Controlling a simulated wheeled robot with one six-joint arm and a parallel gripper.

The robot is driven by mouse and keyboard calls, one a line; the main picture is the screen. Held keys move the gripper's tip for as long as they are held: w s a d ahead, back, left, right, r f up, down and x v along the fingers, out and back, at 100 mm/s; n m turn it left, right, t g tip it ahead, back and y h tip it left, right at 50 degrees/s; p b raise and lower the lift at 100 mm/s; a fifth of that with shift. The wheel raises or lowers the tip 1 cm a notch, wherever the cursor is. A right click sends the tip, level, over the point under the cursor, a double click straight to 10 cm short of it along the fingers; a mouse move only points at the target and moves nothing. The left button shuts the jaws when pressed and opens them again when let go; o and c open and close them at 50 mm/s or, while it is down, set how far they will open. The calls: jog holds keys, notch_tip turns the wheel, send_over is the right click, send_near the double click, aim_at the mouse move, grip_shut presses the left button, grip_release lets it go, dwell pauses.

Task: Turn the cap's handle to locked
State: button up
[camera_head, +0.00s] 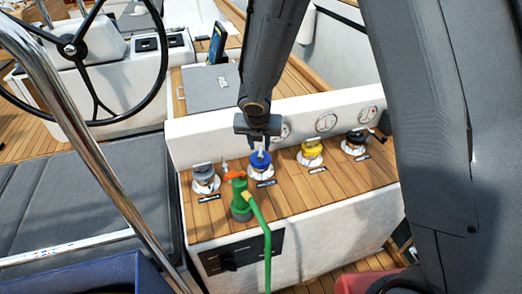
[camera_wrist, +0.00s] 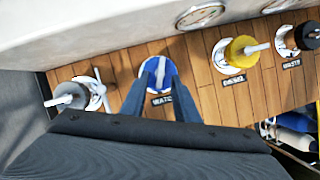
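A blue cap (camera_head: 261,160) with a narrow white handle sits in a white round plate on the wooden deck. It also shows in the wrist view (camera_wrist: 150,72), above a label partly reading WATER. Its handle runs roughly up and down the wrist picture. My gripper (camera_head: 260,146) points down just above this cap. In the wrist view its two dark fingers (camera_wrist: 159,88) are spread, with the cap and handle showing between and beyond their tips. I see no contact. The fingers hide part of the plate. I cannot read any locked mark.
A grey cap (camera_head: 205,175) stands to the left, a yellow cap (camera_head: 311,150) labelled DIESEL and a black cap (camera_head: 355,142) labelled WASTE to the right. A green hose nozzle (camera_head: 241,199) stands close in front. A white wall with gauges (camera_head: 327,122) rises behind.

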aim_at(261, 151)
jog(key=shift+b+x, duration=0.5)
jog(key=shift+x, duration=1.5)
jog(key=shift+d, duration=0.1)
